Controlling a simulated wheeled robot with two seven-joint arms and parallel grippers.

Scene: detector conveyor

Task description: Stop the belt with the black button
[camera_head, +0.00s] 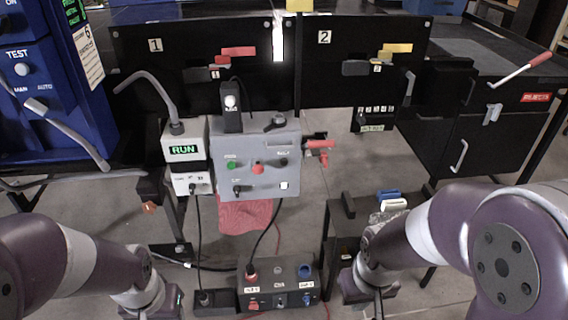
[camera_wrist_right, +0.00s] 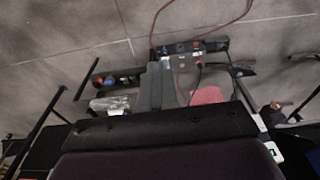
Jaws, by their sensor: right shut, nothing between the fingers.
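The grey control box (camera_head: 225,150) hangs at the middle of the head view. Its face carries a black button (camera_head: 282,162) at the right, a red button (camera_head: 257,169) at the middle and a green button (camera_head: 232,165) at the left. A display (camera_head: 184,150) beside the box reads RUN in green. My right gripper (camera_head: 378,303) is low at the right, well below and apart from the box. Its fingers (camera_wrist_right: 162,85) look shut and empty in the right wrist view. My left gripper (camera_head: 160,308) is at the bottom left, mostly cut off by the frame edge.
Black panels marked 1 (camera_head: 135,75) and 2 (camera_head: 350,75) stand behind the box. A black switch box (camera_head: 279,270) with cables sits low between my arms. A small black stand (camera_head: 345,225) is near my right arm. The space just before the control box looks clear.

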